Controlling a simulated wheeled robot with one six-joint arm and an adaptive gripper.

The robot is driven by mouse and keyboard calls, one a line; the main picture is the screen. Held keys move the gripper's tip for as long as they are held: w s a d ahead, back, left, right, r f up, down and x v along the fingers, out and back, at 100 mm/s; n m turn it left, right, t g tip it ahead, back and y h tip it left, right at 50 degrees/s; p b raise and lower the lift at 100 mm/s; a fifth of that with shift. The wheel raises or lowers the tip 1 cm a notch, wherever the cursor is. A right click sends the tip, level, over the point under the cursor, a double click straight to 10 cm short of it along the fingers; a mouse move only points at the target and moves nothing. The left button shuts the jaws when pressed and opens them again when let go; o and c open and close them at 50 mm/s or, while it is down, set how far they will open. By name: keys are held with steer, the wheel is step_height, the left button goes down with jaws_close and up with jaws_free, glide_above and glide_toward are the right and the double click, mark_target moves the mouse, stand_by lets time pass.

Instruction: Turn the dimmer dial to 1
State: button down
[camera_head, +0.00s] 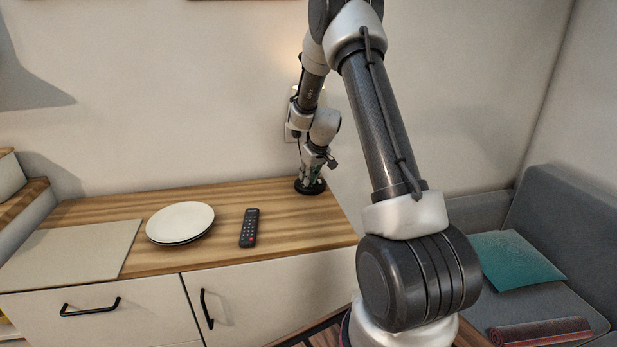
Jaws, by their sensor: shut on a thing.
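My gripper (312,170) points down at the back right of the wooden cabinet top. It is shut at a dark round piece (311,188) that sits on the wood there, which I take to be the dimmer dial. The fingers and my arm cover most of it. Its markings and its setting are too small and too hidden to read.
A white plate (180,221) and a black remote (249,228) lie on the cabinet top (235,200), left of my gripper. A pale board (70,252) covers its left end. A pale fitting (289,132) shows partly behind my arm. A grey sofa (570,215) stands at right.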

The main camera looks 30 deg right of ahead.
steer(key=c, duration=1.4)
jaws_free()
steer(key=shift+w, duration=0.1)
steer(key=v, duration=0.2)
steer(key=shift+r, duration=0.35)
steer(key=s, duration=0.8)
steer(key=s+d, duration=0.1)
steer(key=s, duration=0.3)
steer(key=shift+r, duration=0.1)
steer(key=shift+s, duration=0.2)
